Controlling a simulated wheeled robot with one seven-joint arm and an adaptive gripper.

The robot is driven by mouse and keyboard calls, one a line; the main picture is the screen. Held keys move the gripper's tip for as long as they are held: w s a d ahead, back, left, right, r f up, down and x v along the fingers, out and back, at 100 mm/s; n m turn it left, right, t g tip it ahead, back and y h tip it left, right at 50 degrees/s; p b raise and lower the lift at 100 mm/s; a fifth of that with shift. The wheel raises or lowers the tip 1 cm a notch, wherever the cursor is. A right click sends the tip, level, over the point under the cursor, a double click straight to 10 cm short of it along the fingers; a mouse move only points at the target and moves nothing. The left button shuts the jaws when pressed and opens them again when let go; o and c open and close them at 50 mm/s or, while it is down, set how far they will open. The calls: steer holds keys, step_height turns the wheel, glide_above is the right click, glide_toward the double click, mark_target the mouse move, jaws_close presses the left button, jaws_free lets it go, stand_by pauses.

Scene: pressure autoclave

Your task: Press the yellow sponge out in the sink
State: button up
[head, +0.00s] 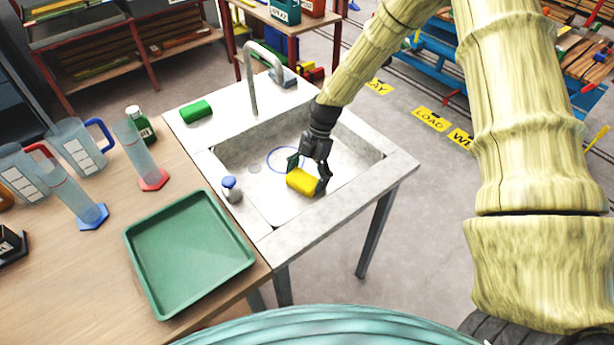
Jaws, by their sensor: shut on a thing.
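The yellow sponge (302,182) is in the sink, over the basin's floor near its front side. My gripper (310,178) reaches down into the basin from above and is shut on the sponge, with a finger at each end of it. I cannot tell whether the sponge touches the basin floor. The grey sink (335,217) stands to the right of the wooden bench, with a tall curved tap (251,80) at its back. A blue ring line shows on the basin floor behind the gripper.
A green sponge (196,111) lies on the sink's back left ledge. A small bottle with a blue cap (231,189) stands at the left rim. A green tray (190,255), measuring cylinders (140,150) and jugs (78,147) occupy the bench. The sink's right rim is clear.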

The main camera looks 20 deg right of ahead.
steer(key=shift+r, duration=0.1)
steer(key=shift+r+p, duration=1.95)
steer(key=shift+r, duration=1.4)
steer(key=shift+r, duration=0.1)
